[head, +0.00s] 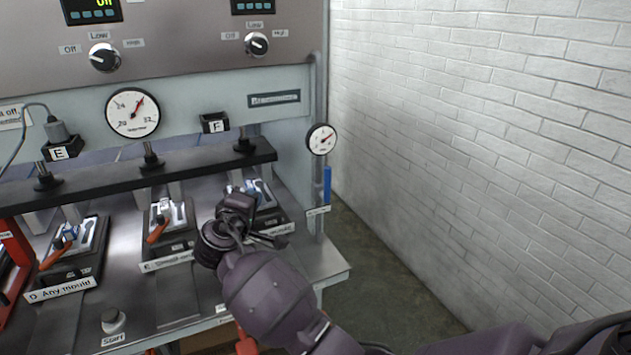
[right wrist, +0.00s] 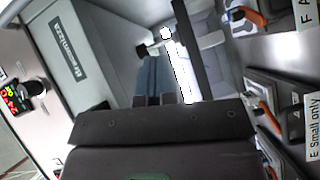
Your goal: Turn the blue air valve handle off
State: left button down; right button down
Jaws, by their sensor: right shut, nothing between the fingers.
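The blue air valve handle (head: 327,185) hangs upright on the grey pipe at the right end of the press, below a small round gauge (head: 321,139). My right gripper (head: 240,203) is over the press bench, to the left of the handle and apart from it. In the right wrist view the gripper (right wrist: 160,99) is shut and empty, with its dark body filling the lower middle. I cannot make out the blue handle in the right wrist view. My left gripper is in neither view.
The press bench (head: 215,302) holds several mould stations with orange handles, partly behind my right arm. A black bar (head: 110,180) runs above them. A white brick wall (head: 480,120) stands at the right. Floor (head: 385,265) shows between bench and wall.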

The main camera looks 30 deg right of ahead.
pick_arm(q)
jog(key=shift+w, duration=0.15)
pick_arm(e)
jog(key=s+d+g+h, duration=0.2)
jog(key=s+d+m+g+h, duration=0.1)
jog(key=s+g+h, duration=0.1)
jog(key=shift+d+f, duration=0.25)
jog(key=shift+f, duration=0.1)
jog(key=shift+w+d, duration=0.1)
jog(key=shift+w, duration=0.05)
jog(key=p, duration=0.3)
send_near(325, 183)
jog(key=shift+w+a+x, duration=0.35)
jog(key=shift+w+x, duration=0.25)
jog(key=shift+x, duration=3.15)
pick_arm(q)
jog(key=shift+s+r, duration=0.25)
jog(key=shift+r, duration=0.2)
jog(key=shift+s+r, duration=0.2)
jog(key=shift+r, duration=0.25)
pick_arm(e)
jog(key=shift+r, duration=0.35)
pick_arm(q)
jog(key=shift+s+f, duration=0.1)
pick_arm(e)
jog(key=shift+w, duration=0.1)
